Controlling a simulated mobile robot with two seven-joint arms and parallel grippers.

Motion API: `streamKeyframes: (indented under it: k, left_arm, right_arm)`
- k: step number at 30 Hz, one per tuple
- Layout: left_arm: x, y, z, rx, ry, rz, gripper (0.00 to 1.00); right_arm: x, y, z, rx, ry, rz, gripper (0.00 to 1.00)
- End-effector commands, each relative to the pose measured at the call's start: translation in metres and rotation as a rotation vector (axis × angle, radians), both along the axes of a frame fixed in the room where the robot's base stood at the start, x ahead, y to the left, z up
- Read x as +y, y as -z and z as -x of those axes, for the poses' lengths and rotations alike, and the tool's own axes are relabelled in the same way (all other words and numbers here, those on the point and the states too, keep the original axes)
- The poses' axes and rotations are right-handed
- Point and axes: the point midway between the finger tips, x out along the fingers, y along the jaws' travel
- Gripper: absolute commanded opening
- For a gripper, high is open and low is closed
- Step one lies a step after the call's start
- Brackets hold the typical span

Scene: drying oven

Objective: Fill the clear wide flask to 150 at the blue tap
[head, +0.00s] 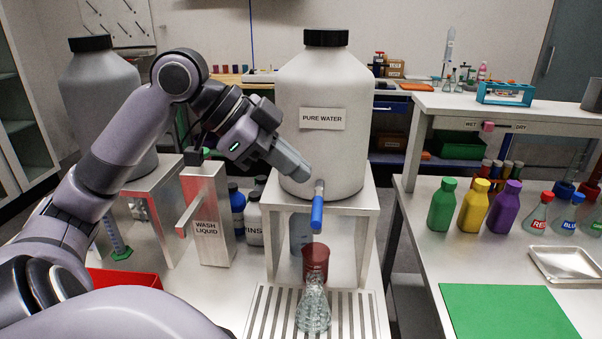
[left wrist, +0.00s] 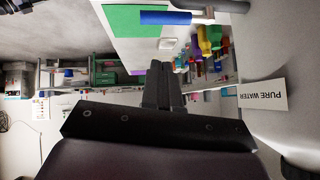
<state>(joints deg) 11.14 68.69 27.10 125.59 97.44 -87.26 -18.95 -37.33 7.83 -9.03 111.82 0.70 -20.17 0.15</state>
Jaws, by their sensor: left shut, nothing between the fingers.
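The clear flask (head: 313,308) stands upright on the slotted drain grate under the blue tap. Its wide lower body shows; its marks and any water level are too small to read. A dark red cup-shaped piece (head: 315,258) shows at the flask's mouth; I cannot tell whether it sits in it or behind it. The blue tap (head: 317,212) hangs from the spout of the white PURE WATER tank (head: 290,95); its blue lever also shows in the left wrist view (left wrist: 165,17). My left gripper (head: 306,177) is shut and empty, in front of the tank, just above and left of the tap. My right gripper is out of view.
A WASH LIQUID dispenser (head: 207,215) and a grey tank (head: 100,85) stand left. A red tray (head: 125,279) lies in front of them. The right bench holds coloured bottles (head: 473,207), small labelled flasks (head: 538,212), a metal tray (head: 566,263) and a clear green mat (head: 510,310).

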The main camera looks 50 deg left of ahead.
Motion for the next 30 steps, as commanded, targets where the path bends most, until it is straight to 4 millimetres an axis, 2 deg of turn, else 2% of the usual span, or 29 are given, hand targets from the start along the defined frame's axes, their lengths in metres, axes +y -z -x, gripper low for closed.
streamKeyframes:
  k: [6, 12, 30]
  left_arm:
    - [0.025, -0.031, 0.021, -0.004, -0.002, 0.000, 0.00]
    - [0.038, -0.048, 0.033, 0.000, 0.000, 0.000, 0.00]
    - [0.040, -0.052, 0.036, 0.001, 0.001, 0.000, 0.00]
  right_arm:
    - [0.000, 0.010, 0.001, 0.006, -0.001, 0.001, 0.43]
    - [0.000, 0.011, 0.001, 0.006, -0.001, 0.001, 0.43]
    - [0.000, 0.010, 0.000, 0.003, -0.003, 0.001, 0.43]
